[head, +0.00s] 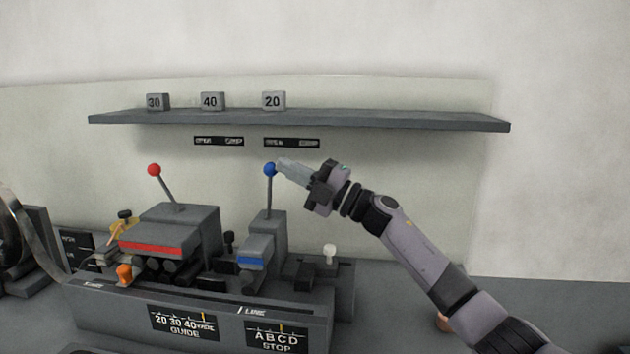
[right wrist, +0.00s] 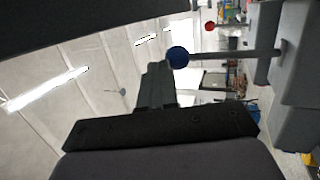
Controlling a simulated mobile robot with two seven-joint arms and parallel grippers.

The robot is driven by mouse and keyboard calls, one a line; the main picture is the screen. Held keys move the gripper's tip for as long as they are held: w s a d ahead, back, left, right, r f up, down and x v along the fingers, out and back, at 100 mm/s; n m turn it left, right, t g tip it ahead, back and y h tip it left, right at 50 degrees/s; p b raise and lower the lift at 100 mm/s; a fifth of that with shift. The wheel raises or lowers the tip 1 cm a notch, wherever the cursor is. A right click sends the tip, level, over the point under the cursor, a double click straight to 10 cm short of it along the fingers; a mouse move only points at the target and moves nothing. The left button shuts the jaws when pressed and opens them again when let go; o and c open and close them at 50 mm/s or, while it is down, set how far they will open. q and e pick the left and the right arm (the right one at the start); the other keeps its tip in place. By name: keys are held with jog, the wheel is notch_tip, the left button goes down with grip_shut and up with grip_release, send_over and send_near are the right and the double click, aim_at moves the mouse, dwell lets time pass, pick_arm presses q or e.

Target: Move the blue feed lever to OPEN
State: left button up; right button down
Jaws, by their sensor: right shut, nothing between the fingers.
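The blue feed lever (head: 269,170) stands on the grey box with a blue stripe, its blue ball at the top of a thin grey rod. The rod is nearly upright. My right gripper (head: 282,167) is shut and empty, coming from the right, with its fingertips at the blue ball. In the right wrist view the shut fingers (right wrist: 157,68) lie next to the blue ball (right wrist: 178,57); I cannot tell whether they touch. Two dark label plates (head: 291,143) hang on the wall behind; their words are too small to read surely. My left gripper is not in view.
A red-ball lever (head: 154,170) stands to the left on a box with a red stripe. A grey shelf (head: 400,121) with blocks marked 30, 40 and 20 spans above. A white knob (head: 330,250) and an orange knob (head: 124,271) sit lower on the machine.

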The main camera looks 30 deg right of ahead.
aim_at(271, 165)
jog(key=x, duration=0.2)
jog(key=p+x, duration=0.1)
jog(key=x, duration=0.1)
jog(key=shift+a+f, duration=0.2)
jog(key=shift+a, duration=0.1)
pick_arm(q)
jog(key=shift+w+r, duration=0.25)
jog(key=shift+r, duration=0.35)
pick_arm(e)
jog(key=shift+w+a+f, duration=0.1)
jog(key=shift+w+a, duration=0.35)
jog(key=shift+a, duration=0.2)
jog(key=shift+w+a+f, duration=0.1)
jog(key=shift+w+a, duration=0.4)
jog(key=shift+a, duration=0.2)
jog(key=shift+r, duration=0.1)
